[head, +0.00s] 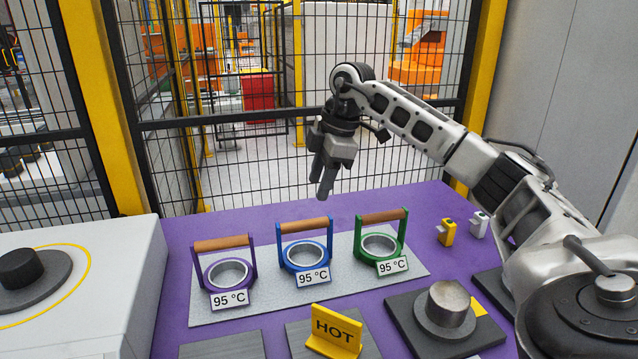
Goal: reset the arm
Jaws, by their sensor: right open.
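My right arm (430,135) comes in from the right and reaches over the purple table (460,205). Its gripper (322,192) hangs in the air, fingers pointing down, above and behind the blue-framed ring holder. The gripper is open and holds nothing. My left gripper does not show.
Purple (226,272), blue (305,252) and green (381,245) ring holders with wooden handles and 95 °C labels stand on a grey plate (215,312). In front are a yellow HOT sign (335,332) and a metal cylinder (448,305). A mesh fence (230,170) stands behind.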

